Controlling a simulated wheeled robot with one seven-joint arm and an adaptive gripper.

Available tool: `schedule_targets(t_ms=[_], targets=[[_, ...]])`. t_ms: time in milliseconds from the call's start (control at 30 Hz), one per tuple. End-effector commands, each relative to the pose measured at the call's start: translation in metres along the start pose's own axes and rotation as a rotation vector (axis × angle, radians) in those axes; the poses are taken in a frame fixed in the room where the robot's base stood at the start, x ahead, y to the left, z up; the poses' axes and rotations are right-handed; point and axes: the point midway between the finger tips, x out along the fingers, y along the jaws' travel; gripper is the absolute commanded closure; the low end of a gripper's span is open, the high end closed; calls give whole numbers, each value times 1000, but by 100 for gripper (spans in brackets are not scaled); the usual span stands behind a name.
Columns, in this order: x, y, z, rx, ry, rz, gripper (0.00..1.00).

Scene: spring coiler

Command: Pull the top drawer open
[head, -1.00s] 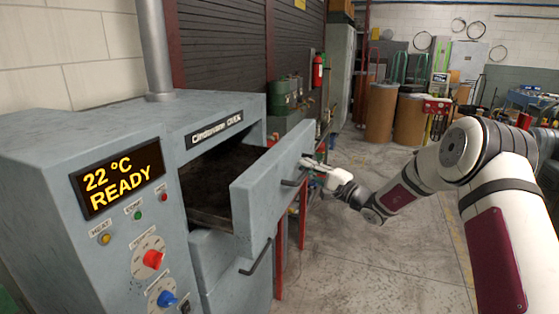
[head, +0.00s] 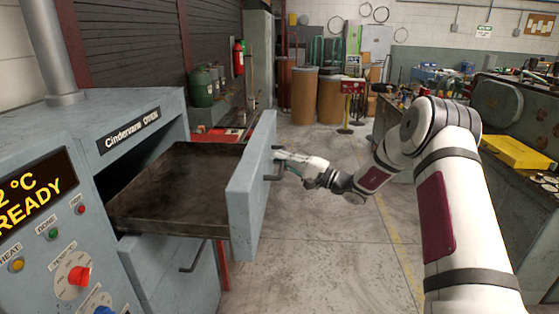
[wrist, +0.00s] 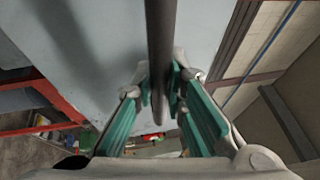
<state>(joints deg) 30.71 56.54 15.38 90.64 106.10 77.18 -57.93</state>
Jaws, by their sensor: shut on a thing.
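The top drawer of the grey-blue oven stands well out of its opening, its dark tray (head: 175,192) uncovered and its front panel (head: 247,195) facing right. My gripper (head: 283,160) is at the outer face of that panel, shut on the dark bar handle (head: 272,177). In the wrist view the handle (wrist: 161,50) runs between the green-padded fingers of my gripper (wrist: 160,85), with the pale drawer front (wrist: 100,40) behind it. The drawer front hides part of the fingertips' surroundings in the head view.
A lower drawer (head: 178,275) with its own handle is below and looks shut. The oven's control panel (head: 45,240) is at the left. Open concrete floor (head: 330,240) lies right of the drawer. A workbench (head: 500,150) with a yellow case stands behind my arm.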

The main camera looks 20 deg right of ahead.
Motion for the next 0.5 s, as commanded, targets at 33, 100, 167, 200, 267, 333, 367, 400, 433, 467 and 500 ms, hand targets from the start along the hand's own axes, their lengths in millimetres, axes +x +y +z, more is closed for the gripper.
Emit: schedule_targets(t_ms=[33,100,167,200,267,333,367,400,433,467,500], targets=[[0,2,0,2,1,3,100],[0,2,0,2,1,3,100],[0,2,0,2,1,3,84],[0,2,0,2,1,3,74],[0,1,0,2,1,2,67],[0,1,0,2,1,2,67],[0,1,0,1,1,1,67],[0,1,0,1,1,1,67],[0,1,0,1,1,1,67],[0,1,0,1,1,1,67],[0,1,0,1,1,1,67]])
